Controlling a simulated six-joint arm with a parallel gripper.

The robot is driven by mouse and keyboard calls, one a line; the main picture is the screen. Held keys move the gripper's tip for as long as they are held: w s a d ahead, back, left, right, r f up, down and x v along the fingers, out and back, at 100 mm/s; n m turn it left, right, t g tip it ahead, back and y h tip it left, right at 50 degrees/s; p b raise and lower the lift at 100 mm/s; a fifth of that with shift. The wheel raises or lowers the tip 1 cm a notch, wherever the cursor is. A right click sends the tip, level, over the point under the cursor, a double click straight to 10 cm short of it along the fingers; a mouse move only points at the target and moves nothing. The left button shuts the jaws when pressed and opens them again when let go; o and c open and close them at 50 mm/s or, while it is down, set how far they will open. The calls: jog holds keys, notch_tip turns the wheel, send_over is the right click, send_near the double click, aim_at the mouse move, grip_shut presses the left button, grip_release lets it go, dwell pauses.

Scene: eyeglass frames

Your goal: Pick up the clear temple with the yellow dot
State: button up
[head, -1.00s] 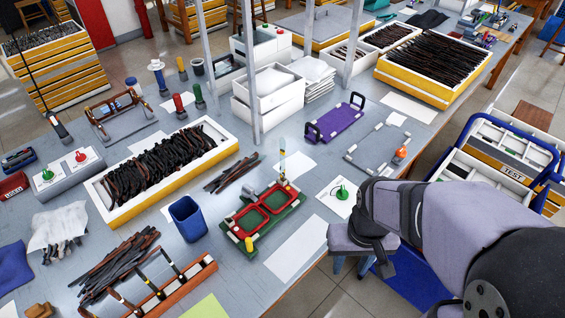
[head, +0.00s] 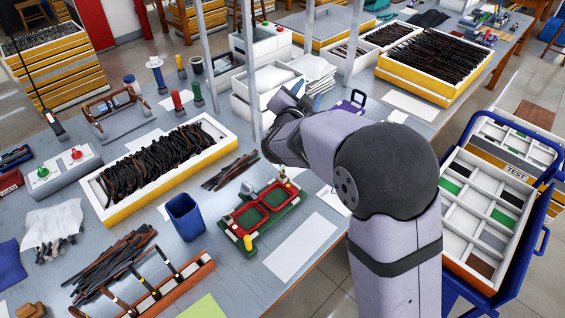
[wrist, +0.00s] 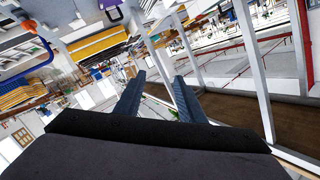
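I cannot make out the clear temple with the yellow dot in either view now. In the head view, my wrist covers the place above the far end of the green fixture (head: 247,243), where it stood upright earlier.
A blue cup (head: 187,218) stands left of the fixture, and dark temples (head: 230,170) lie behind it. A yellow-sided tray (head: 112,208) of dark temples is at left. An orange rack (head: 200,272) holds upright dark temples in front. White sheets (head: 300,247) lie flat at right.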

jog(key=s+a+f+g+h+b, duration=0.1)
jog(key=s+a+f+h+b, duration=0.15)
jog(key=f, duration=0.25)
jog(key=s+a+f+n+g+h+b, duration=0.1)
jog(key=s+a+f+h+b, duration=0.15)
jog(key=f, duration=0.25)
jog(key=s+a+f+g+h+b, duration=0.1)
jog(key=s+a+f+h+b, duration=0.15)
jog(key=a+f, duration=0.2)
jog(key=p+x, duration=0.2)
jog(key=x, duration=0.6)
jog(key=shift+w+d+h, duration=0.15)
jog(key=shift+w+h, duration=0.2)
jog(key=shift+h, duration=0.1)
jog(key=shift+f, duration=0.1)
grip_shut()
